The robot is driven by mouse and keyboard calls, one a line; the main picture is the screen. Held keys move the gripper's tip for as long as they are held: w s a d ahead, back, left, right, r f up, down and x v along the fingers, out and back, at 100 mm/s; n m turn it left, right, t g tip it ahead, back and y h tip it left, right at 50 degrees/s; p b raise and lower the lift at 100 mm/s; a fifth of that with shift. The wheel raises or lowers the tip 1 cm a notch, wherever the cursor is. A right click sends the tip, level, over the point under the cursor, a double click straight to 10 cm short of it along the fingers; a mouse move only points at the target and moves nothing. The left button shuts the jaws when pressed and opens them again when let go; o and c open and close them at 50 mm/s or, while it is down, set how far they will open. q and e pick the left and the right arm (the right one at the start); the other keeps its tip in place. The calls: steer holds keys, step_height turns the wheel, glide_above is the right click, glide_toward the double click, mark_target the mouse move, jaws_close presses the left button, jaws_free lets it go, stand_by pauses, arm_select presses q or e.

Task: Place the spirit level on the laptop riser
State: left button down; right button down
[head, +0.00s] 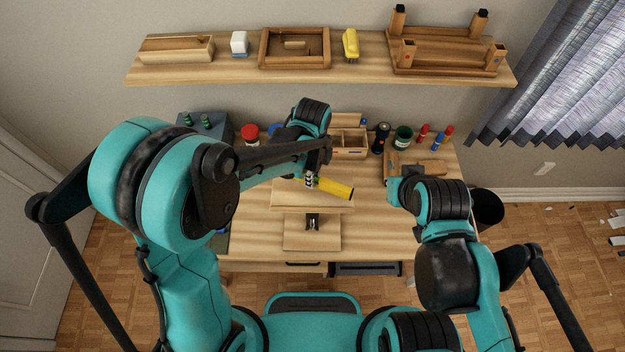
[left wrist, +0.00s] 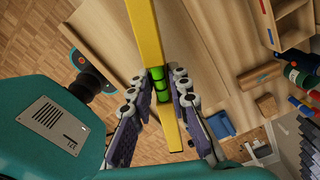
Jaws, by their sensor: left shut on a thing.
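The spirit level is a yellow bar (head: 336,188) with green vials, and it lies over the wooden laptop riser (head: 285,195) in the head view. My left gripper (head: 311,181) is shut on the level near its left part. In the left wrist view the fingers (left wrist: 159,88) close on both sides of the level (left wrist: 147,35) around the green vials. The riser's board (left wrist: 100,35) shows beneath it. I cannot tell whether the level touches the board.
A wooden organizer (head: 350,143), a dark flashlight (head: 381,138), a green cup (head: 403,138) and several markers (head: 438,141) stand at the desk's back. A red-lidded jar (head: 250,133) is at back left. A shelf (head: 230,72) hangs above. The desk front right (head: 380,235) is clear.

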arm_select(q)
step_height(320, 180, down, 2)
steer(key=shift+f, duration=0.1)
steer(key=shift+f, duration=0.1)
steer(key=c, duration=1.4)
jaws_free()
steer(key=shift+c, duration=0.2)
